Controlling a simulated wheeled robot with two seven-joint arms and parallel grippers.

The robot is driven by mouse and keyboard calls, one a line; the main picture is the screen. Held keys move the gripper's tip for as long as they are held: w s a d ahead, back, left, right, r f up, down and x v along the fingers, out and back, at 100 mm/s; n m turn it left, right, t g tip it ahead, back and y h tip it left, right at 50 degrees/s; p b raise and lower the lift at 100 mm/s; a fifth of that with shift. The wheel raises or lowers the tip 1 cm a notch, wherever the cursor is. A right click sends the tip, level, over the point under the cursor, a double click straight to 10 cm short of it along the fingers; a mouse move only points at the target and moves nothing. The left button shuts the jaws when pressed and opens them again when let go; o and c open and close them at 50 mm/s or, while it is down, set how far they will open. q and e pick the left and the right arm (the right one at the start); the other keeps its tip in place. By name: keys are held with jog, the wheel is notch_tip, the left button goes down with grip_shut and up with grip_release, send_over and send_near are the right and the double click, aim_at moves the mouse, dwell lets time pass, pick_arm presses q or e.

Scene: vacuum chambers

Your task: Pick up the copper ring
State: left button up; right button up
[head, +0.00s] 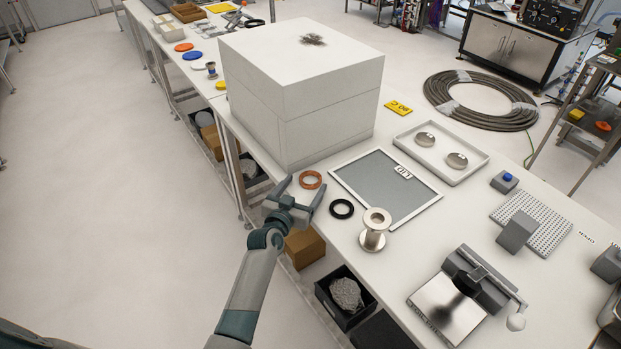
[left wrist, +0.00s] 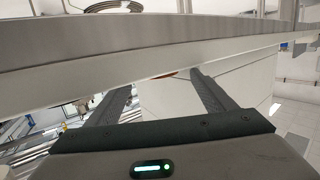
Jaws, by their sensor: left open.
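The copper ring (head: 311,180) lies flat on the white table near its left edge, in front of the big white box. In the head view my left gripper (head: 301,189) is open and empty, with its fingers at the table edge beside the ring. In the left wrist view the open fingers (left wrist: 160,88) reach toward the table's edge, and a small orange-brown sliver of the ring (left wrist: 168,75) shows above the edge between them. Most of the ring is hidden there. My right gripper is not in view.
A black ring (head: 342,209) and a metal flanged spool (head: 375,229) stand close by on the table (head: 300,217). The white box (head: 300,90) rises behind the copper ring. A grey framed mat (head: 386,187) lies to its right. Bins and cartons sit below the table.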

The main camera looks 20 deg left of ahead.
aim_at(314, 173)
pick_arm(q)
jog(key=shift+w+d+f, duration=0.1)
jog(key=shift+w+f, duration=0.05)
jog(key=shift+w, duration=0.65)
jog(key=shift+w+d+f, duration=0.1)
jog(key=shift+w+f, duration=0.05)
jog(key=shift+w, duration=0.6)
jog(key=c, duration=1.3)
